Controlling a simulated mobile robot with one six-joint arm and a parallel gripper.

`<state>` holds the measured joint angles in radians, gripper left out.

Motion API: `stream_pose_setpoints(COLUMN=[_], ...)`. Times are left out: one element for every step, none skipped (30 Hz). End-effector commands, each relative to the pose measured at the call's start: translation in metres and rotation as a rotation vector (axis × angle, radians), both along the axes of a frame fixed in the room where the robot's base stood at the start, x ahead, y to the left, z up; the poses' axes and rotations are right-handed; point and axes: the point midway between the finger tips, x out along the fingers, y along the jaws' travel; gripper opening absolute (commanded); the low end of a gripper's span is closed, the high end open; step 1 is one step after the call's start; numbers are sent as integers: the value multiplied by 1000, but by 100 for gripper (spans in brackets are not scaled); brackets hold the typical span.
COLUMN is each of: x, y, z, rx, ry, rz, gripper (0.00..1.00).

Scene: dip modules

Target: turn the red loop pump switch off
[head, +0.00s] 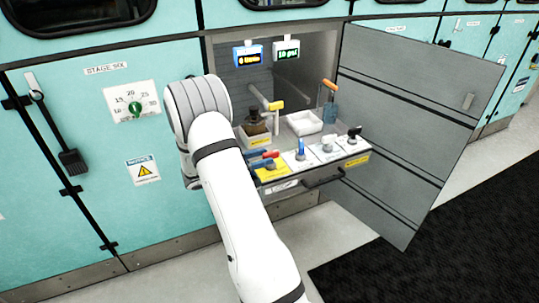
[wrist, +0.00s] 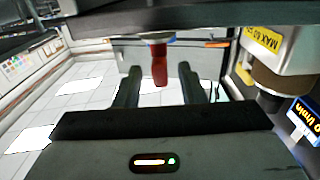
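A red switch handle (head: 271,154) shows at the left end of the control panel on the pulled-out drawer. It sits close to a blue handle (head: 262,165), above a yellow label plate. In the wrist view the red handle (wrist: 159,66) stands between the two fingers of my gripper (wrist: 159,72). The fingers are open, with a gap on each side of the handle. I cannot read the switch labels or tell the handle's set position.
Other switches sit to the right: a blue one (head: 301,149), a grey one (head: 327,142) and a black one (head: 354,132). An open grey door (head: 420,110) stands at the right.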

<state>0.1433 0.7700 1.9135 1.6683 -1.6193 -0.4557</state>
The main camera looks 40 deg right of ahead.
Motion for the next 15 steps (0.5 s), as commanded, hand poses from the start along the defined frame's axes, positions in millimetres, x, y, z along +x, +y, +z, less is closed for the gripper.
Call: stream_pose_setpoints(x=[3,4,6,7,8,9,10,10,11,11,11,11,11,11,11], y=[10,15,21,25,29,33,36,38,40,42,42,43,43,43,43], z=[1,1,1,0,0,0,0,0,0,0,0,0,0,0,0], rx=[0,0,-1,-1,0,0,0,0,0,0,0,0,0,0,0], ry=[0,1,1,1,1,0,0,0,0,0,0,0,0,0,0], rz=[3,3,3,2,2,2,2,1,0,0,-1,-1,-1,-1,-1], gripper=[36,36,36,36,36,36,36,36,36,36,36,36,36,36,36])
